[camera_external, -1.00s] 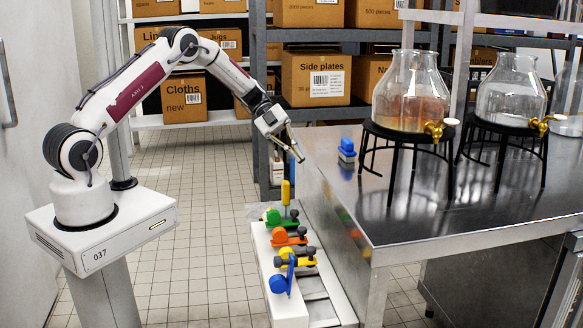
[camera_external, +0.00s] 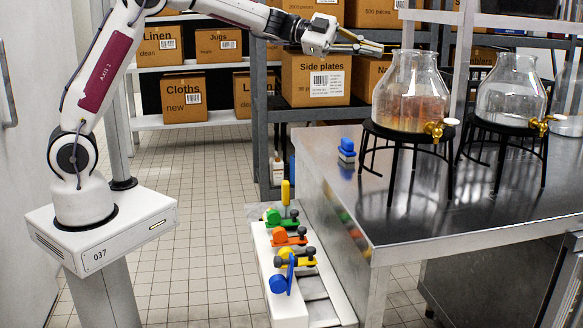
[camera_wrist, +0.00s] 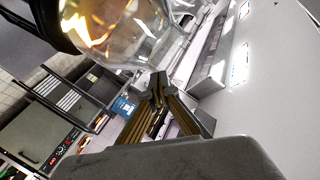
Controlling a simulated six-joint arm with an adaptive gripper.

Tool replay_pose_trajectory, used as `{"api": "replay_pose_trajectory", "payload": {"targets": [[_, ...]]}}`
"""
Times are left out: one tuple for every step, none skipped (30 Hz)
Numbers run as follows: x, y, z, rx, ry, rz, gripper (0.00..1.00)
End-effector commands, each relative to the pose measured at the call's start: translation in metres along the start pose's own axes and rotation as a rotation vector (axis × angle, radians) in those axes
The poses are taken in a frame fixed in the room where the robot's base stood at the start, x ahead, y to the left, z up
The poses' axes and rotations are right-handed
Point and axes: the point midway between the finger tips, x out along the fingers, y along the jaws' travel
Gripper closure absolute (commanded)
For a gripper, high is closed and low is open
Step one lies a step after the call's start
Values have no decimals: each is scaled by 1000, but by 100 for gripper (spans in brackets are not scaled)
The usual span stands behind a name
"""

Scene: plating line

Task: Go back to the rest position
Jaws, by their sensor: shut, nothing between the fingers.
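My gripper (camera_external: 372,47) is shut with nothing in it. In the external view it is raised high and points right, in front of the boxed shelves, close to the upper left of the nearer glass dispenser (camera_external: 410,88). In the wrist view my gripper's fingers (camera_wrist: 158,82) come together at the middle, and a glass dispenser (camera_wrist: 120,30) fills the upper left. I cannot tell from the pictures whether the fingers touch the glass.
The dispenser stands on a black stand (camera_external: 393,135) on the steel table (camera_external: 430,215); a second dispenser (camera_external: 508,88) stands to its right. A blue-and-white item (camera_external: 347,150) sits near the table's left edge. A white rack (camera_external: 290,312) with coloured pieces stands lower left of the table.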

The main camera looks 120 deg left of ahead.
Motion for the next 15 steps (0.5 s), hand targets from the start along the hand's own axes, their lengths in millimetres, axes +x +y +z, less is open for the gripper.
{"api": "replay_pose_trajectory", "payload": {"targets": [[3, -3, -23, -10, 9, -25, 100], [4, -5, -33, -18, 10, -41, 100], [5, -7, -47, -29, 11, -63, 100], [6, -8, -57, -38, 10, -78, 100], [6, -9, -67, -46, 11, -93, 100], [6, -9, -79, -58, 9, -113, 100], [6, -9, -88, -67, 6, -126, 100], [5, -9, -96, -76, 3, -140, 100], [4, -8, -106, -89, -2, -157, 100], [3, -7, -114, -98, -6, -169, 100], [2, -5, -121, -107, -11, -180, 100], [0, -2, -130, -119, -19, -194, 100], [-2, 0, -136, -130, -26, -205, 100], [-4, 2, -142, -141, -33, -214, 100], [-7, 6, -149, -154, -43, -225, 100]]}}
